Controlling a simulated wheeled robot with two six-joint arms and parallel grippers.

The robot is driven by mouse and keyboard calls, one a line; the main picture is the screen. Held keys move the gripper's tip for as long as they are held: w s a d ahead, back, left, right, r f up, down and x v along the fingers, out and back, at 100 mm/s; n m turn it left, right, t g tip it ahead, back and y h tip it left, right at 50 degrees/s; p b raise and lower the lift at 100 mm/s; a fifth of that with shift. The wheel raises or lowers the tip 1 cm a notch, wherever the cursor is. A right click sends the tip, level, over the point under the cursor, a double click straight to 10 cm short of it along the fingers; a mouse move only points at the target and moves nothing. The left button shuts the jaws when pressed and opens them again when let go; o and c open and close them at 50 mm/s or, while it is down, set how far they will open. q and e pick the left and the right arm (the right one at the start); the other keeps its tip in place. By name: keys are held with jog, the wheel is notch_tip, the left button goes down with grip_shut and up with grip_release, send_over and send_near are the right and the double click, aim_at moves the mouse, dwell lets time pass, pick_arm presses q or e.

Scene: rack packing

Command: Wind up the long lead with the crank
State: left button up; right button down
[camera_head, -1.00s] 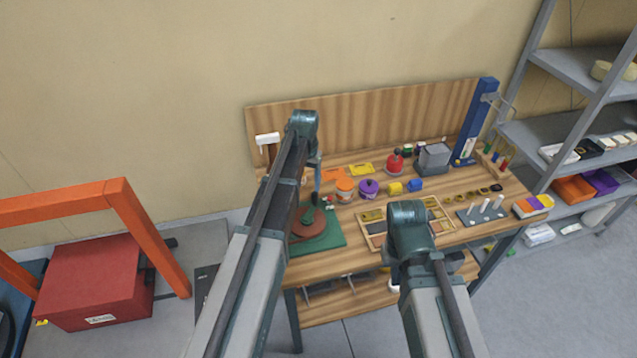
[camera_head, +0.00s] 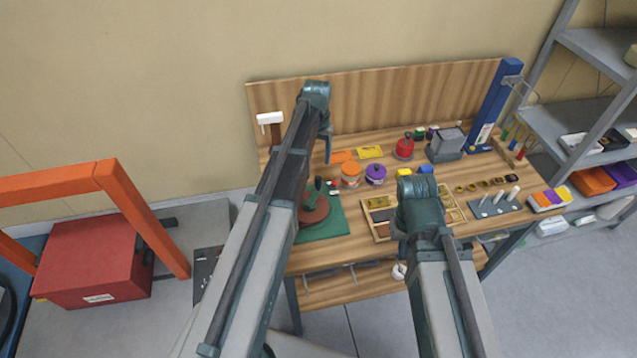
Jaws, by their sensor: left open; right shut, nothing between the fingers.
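A winding reel with a brown-red round drum (camera_head: 316,217) sits on a green base plate (camera_head: 328,228) at the bench's left front. A dark green upright knob (camera_head: 319,184), apparently the crank handle, stands by the drum. My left arm covers the left part of the reel. I cannot make out the lead. My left gripper (camera_head: 328,152) is open, above and behind the reel, partly hidden by its own wrist. My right gripper (camera_head: 402,248) is shut and empty at the bench's front edge, mostly hidden under its wrist.
The wooden bench (camera_head: 350,250) also holds an orange tub (camera_head: 350,175), a purple tub (camera_head: 375,174), a compartment tray (camera_head: 380,231), a red pot (camera_head: 404,148) and a grey box (camera_head: 446,145). A white-headed mallet (camera_head: 270,119) stands at the back left. A blue post (camera_head: 495,105) stands back right.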

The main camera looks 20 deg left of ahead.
aim_at(318, 178)
pick_arm(q)
notch_tip(318, 178, down, 12)
jog(key=b, duration=1.1)
grip_shut()
dwell(0.8)
